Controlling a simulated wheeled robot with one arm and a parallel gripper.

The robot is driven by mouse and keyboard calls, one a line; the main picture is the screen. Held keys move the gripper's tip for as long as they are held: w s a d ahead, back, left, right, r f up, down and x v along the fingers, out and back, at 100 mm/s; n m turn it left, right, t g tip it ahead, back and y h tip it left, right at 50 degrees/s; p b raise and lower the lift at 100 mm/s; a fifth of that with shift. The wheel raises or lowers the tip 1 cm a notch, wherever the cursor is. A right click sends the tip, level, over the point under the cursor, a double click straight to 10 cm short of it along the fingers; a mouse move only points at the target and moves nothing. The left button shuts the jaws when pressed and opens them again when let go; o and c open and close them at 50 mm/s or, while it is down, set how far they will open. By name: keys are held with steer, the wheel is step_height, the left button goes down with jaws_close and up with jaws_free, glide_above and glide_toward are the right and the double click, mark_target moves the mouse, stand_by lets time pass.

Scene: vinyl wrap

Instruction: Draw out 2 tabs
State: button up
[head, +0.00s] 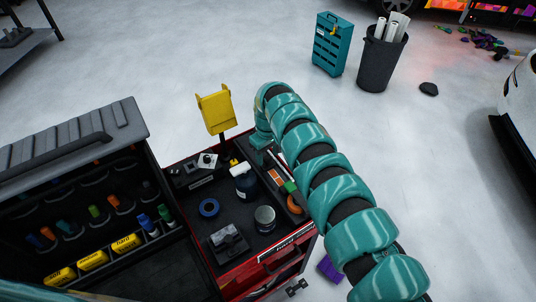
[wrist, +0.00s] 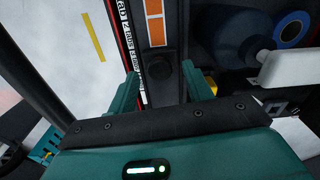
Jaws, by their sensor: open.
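I cannot pick out the tabs with certainty. Flat orange pieces with pale edges (head: 277,177) lie in the narrow right-hand compartment of the open red drawer (head: 252,252); an orange piece also shows in the wrist view (wrist: 154,22). A green piece (head: 289,187) lies beside them in the head view. My gripper (wrist: 162,80) is open over the far end of that compartment, its two teal fingers apart. A dark round knob-like thing (wrist: 160,68) shows between the fingers, and I see nothing held. In the head view my arm hides the fingers.
A yellow holder (head: 216,110) rises behind the drawer. A grey bin (head: 379,62) and teal cabinet (head: 332,45) stand on open floor.

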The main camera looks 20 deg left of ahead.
mark_target(268, 159)
step_height(268, 159, up, 17)
steer(key=b, duration=0.3)
steer(key=shift+f, duration=0.15)
steer(key=shift+s, duration=0.1)
stand_by(0.3)
